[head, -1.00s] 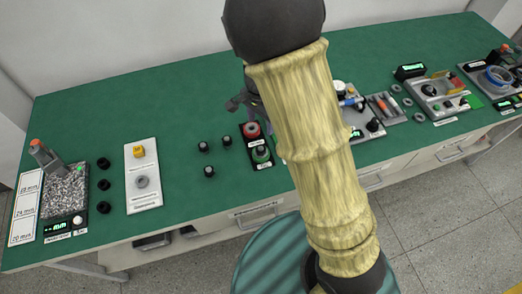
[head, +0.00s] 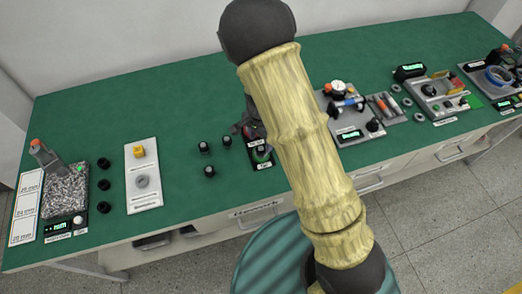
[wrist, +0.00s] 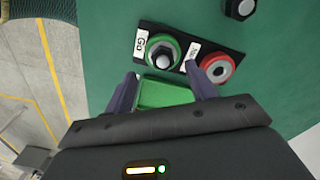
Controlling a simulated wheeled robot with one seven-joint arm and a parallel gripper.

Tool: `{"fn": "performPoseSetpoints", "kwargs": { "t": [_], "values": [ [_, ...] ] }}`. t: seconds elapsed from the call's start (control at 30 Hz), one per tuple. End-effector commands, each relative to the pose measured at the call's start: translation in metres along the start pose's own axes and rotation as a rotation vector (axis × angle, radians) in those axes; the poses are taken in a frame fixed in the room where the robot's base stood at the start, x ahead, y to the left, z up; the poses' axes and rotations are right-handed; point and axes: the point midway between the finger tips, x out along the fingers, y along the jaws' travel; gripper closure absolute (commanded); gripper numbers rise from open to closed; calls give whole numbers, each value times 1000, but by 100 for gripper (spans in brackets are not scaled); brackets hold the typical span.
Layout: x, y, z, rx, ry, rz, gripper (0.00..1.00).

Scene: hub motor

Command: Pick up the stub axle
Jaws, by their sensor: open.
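A small black part with a pale silver pin on top, which looks like the stub axle (wrist: 162,57), stands in the green ring marked Go on a black gauge plate (wrist: 183,48). A red ring (wrist: 217,68) with a grey centre is beside it. My gripper (wrist: 161,70) is open above the plate. Its fingertips lie either side of the green ring's near edge, with nothing visibly held. A green block (wrist: 165,93) shows between the fingers. In the head view my arm hides most of the gripper, and the green ring (head: 262,154) shows just below it.
Similar black parts (head: 203,146) stand loose left of the gauge. A dial-gauge station (head: 345,110) and other fixtures are at right.

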Motion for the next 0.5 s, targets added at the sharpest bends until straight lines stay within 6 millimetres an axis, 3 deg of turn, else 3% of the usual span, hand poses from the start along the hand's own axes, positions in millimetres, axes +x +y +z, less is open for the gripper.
{"fn": "performPoseSetpoints", "kwargs": {
  "t": [0.3,0.5],
  "values": [
    [40,-3,-4,2,-2,3,44],
    [48,-3,-5,2,0,0,44]
  ]
}}
